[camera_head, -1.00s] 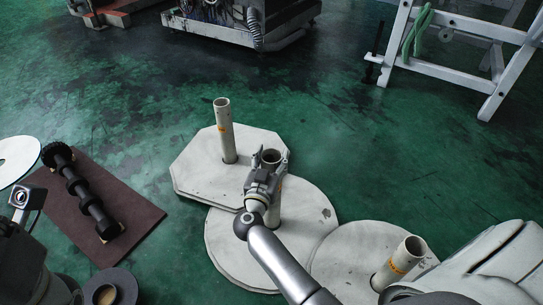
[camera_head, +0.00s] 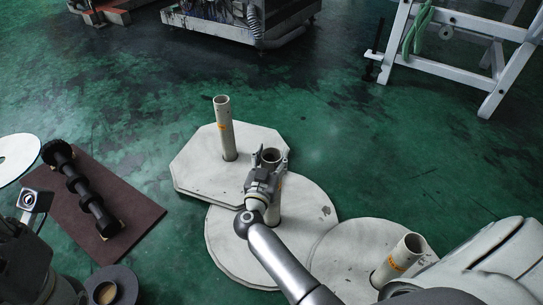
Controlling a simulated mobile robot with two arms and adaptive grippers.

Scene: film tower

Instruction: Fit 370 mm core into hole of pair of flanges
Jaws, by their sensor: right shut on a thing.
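Three white flange plates lie on the green floor: an octagonal one (camera_head: 195,172), a round one in the middle (camera_head: 228,245) and a round one at the lower right (camera_head: 335,262). A tall beige core tube (camera_head: 226,130) stands upright on the octagonal plate. A second core (camera_head: 271,156) stands at the middle round plate. My right gripper (camera_head: 268,168) is shut on this second core near its top; its lower part is partly hidden. A third core (camera_head: 400,260) with an orange mark stands tilted-looking on the lower right plate. My left gripper is not clearly in view.
A dark shaft with several rings (camera_head: 82,190) lies on a brown mat (camera_head: 140,212) at the left. A white disc (camera_head: 18,150) and a dark ring-shaped roll (camera_head: 124,284) are nearby. A white frame stand (camera_head: 465,25) is at the upper right.

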